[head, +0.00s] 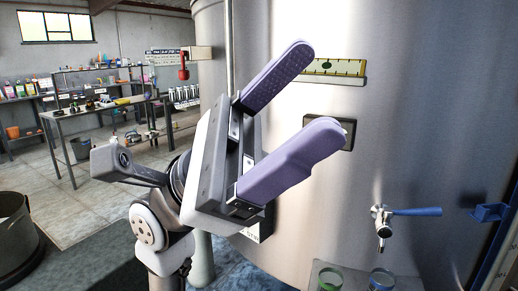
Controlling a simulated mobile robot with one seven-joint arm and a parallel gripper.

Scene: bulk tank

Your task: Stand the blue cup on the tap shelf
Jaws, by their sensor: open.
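The tap (382,221) sticks out from the steel tank and has a blue lever. My gripper (315,92) is raised in front of the tank, above and to the left of the cups. Its two purple fingers are spread apart with nothing between them.
The steel tank (430,110) fills the right half, with a yellow-edged gauge (335,69) and a dark panel behind my fingers. A blue bracket (488,213) is at the right edge. Cluttered benches (95,112) and a dark bin (15,235) are at the left.

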